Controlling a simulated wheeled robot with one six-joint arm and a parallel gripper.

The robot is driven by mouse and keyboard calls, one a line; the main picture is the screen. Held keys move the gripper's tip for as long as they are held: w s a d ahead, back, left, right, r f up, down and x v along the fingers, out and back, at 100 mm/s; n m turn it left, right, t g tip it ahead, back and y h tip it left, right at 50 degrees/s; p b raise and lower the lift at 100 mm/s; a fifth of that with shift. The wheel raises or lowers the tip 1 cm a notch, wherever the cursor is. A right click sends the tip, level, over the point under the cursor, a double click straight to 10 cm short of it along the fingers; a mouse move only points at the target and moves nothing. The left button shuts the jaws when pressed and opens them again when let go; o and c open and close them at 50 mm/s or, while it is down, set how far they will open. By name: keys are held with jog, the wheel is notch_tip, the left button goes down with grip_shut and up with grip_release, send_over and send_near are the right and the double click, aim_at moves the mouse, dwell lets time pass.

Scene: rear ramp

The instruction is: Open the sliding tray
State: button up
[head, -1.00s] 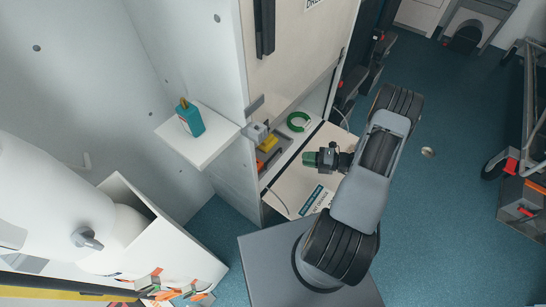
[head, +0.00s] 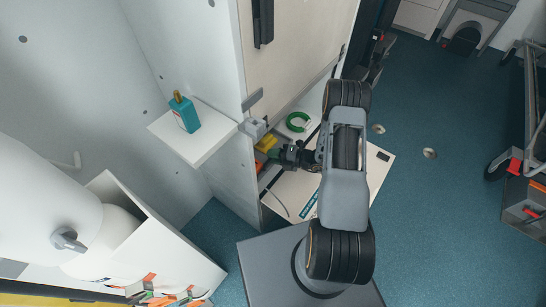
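A cream panel (head: 373,180) with a teal-and-white label and a dark slot near its right corner juts out low from the white cabinet (head: 236,160). I cannot tell whether this is the sliding tray or a lowered flap. Above its inner edge is the open compartment, with yellow and orange items (head: 266,143) and a green ring (head: 298,121) at the back. My gripper (head: 276,152) points left, its green-tipped fingers at the compartment's left part, close to the yellow item. Contact and finger gap are too small to tell. My arm hides the panel's middle.
A side shelf (head: 190,150) with a teal bottle (head: 184,113) sticks out left of the compartment. A grey bracket (head: 253,127) sits at the cabinet's corner. A white bin unit (head: 165,250) stands at lower left.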

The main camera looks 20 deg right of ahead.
jog(key=shift+c, duration=0.3)
grip_shut()
jog(key=shift+s, duration=0.1)
